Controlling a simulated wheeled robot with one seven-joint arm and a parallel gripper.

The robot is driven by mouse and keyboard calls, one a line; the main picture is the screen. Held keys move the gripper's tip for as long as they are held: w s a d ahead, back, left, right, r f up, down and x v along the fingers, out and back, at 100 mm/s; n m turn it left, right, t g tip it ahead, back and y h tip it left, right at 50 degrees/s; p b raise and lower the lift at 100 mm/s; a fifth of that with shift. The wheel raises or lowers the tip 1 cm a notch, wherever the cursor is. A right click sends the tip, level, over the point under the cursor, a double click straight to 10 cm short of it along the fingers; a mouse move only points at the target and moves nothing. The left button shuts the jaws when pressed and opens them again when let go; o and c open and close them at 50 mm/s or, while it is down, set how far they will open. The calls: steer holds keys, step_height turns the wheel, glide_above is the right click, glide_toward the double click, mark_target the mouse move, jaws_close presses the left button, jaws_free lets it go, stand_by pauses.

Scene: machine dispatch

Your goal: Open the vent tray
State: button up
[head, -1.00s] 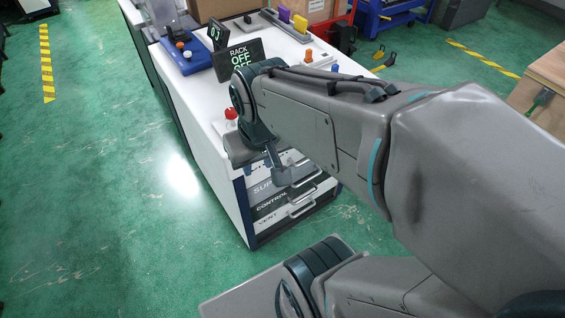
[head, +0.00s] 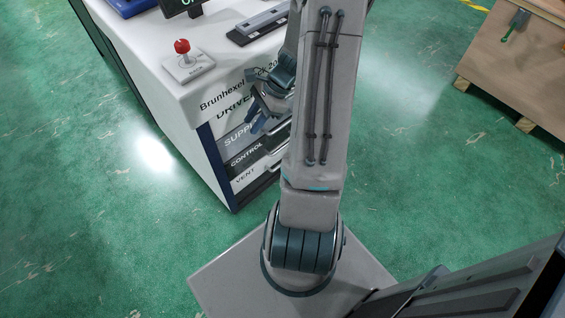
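The vent tray (head: 246,177) is the lowest drawer front of the white cabinet, labelled VENT; it looks flush with the fronts above it, and its right part is hidden behind my arm. Above it are the control tray (head: 247,155), the dark supply tray (head: 237,136) and the drive tray at the top. My gripper (head: 262,122) is in front of the drive and supply fronts, higher than the vent tray and apart from it. Its fingers are small and partly covered, so I cannot tell whether they are open or shut.
A wooden crate (head: 515,65) stands at the right. The green floor is clear left of the cabinet.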

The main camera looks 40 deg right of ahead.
steer(key=s+d+f+m+t+h+b, duration=0.2)
steer(key=d+f+m+t+b, duration=0.35)
steer(key=f+m, duration=0.75)
steer(key=s+d+f+m+t+h+b, duration=0.2)
steer(key=d+f+m+t+b, duration=0.5)
steer(key=f, duration=1)
steer(key=s+d+f+m+t+h+b, duration=0.2)
steer(key=d+f+m, duration=0.3)
steer(key=f+m, duration=0.95)
steer(key=shift+n, duration=0.95)
steer(key=shift+w+a+f+b, duration=0.15)
steer(key=shift+w+f+b, duration=0.45)
steer(key=shift+w, duration=1.6)
steer(key=shift+w+a+f+b, duration=0.3)
steer(key=shift+w+f, duration=0.4)
steer(key=shift+w, duration=1.45)
steer(key=shift+w+a+f+b, duration=0.1)
steer(key=shift+w+f+b, duration=0.5)
steer(key=shift+w, duration=1.6)
jaws_close()
